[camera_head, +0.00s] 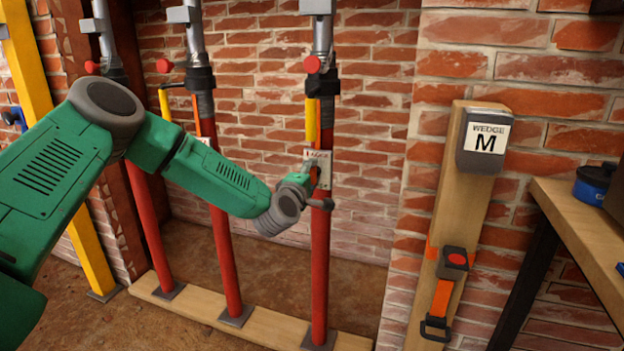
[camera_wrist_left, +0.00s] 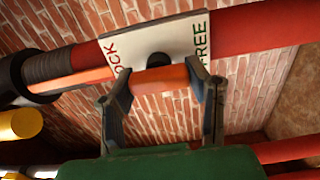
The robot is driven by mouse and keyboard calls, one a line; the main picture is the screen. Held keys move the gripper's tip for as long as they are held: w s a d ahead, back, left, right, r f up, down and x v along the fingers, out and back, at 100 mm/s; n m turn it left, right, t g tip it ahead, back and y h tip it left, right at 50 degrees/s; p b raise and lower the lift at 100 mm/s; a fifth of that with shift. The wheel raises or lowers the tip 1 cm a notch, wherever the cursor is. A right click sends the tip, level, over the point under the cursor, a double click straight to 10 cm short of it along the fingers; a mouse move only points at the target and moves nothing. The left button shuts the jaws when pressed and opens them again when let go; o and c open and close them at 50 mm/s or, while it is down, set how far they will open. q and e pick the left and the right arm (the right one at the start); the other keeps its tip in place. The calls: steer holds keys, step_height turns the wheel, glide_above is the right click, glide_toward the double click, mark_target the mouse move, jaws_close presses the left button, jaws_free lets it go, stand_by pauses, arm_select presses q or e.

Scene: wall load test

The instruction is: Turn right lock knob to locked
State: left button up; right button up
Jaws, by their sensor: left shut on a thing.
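The right red post (camera_head: 320,250) carries a white plate (camera_head: 345,178) with lettering. In the left wrist view, the plate (camera_wrist_left: 185,38) reads LOCK at its left end and FREE at its right end. The right lock knob (camera_wrist_left: 160,80) is an orange-red piece in front of the plate, beside a dark round hub. My left gripper (camera_head: 313,173) is at this plate, its two fingers shut on the knob from both sides. In the head view the gripper hides most of the knob. I cannot tell which word the knob points to. My right gripper is not in view.
Two more red posts (camera_head: 225,260) stand to the left on a wooden sill (camera_head: 265,325). A board with a WEDGE M block (camera_head: 483,140) and a workbench (camera_head: 590,225) stand at the right.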

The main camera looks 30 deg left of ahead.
arm_select(q)
steer(key=shift+s+f, duration=0.1)
steer(key=shift+f, duration=0.3)
steer(key=o, duration=1.2)
steer(key=shift+a+r, duration=0.1)
steer(key=v, duration=1.1)
steer(key=shift+s, duration=0.4)
